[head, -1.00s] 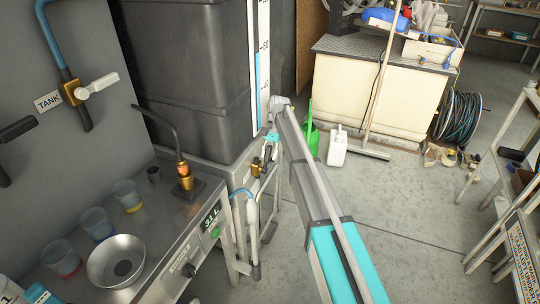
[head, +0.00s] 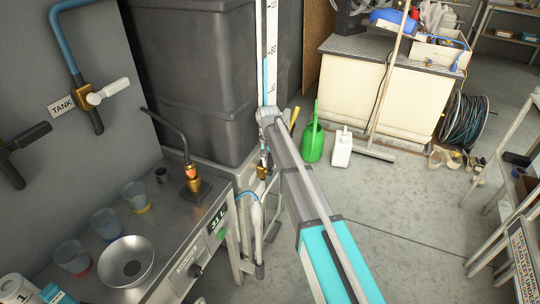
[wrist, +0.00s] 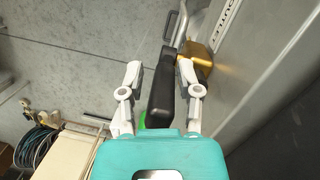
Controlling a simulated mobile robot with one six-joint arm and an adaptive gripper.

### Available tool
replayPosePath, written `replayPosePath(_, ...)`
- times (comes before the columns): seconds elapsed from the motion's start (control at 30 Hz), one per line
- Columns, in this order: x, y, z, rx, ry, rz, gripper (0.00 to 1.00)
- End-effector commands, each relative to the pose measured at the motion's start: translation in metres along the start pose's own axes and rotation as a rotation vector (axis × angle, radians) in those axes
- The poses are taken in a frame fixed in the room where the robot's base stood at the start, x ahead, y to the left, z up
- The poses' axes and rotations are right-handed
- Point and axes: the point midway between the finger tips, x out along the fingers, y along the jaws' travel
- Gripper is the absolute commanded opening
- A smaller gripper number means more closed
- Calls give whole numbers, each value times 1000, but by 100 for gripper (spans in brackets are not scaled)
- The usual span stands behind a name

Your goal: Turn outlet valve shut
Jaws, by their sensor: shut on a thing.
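In the wrist view the outlet valve has a brass body (wrist: 196,62) against the grey metal side and a black lever handle (wrist: 161,95). My gripper (wrist: 160,70) has one white finger on each side of this handle and is shut on it. In the head view the brass of the valve (head: 262,172) shows small at the tank's front corner.
A dark tank (head: 190,75) with a level gauge (head: 268,60) stands behind the steel bench (head: 170,262). A wall valve (head: 100,94) labelled TANK has a white lever. A green watering can (head: 313,142) and white jug (head: 341,150) stand on the floor.

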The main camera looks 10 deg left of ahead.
Motion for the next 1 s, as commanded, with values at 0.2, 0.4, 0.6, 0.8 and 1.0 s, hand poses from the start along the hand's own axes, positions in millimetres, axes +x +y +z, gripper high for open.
replayPosePath(0.2, 9, 14, 36, -209, 220, 181, 0)
replayPosePath(0.4, 0, 9, 53, -425, 411, 352, 0)
replayPosePath(0.6, -19, 0, 77, -684, 601, 570, 0)
replayPosePath(0.8, -47, -21, 102, -936, 760, 800, 0)
replayPosePath(1.0, -62, -33, 114, -1057, 829, 922, 0)
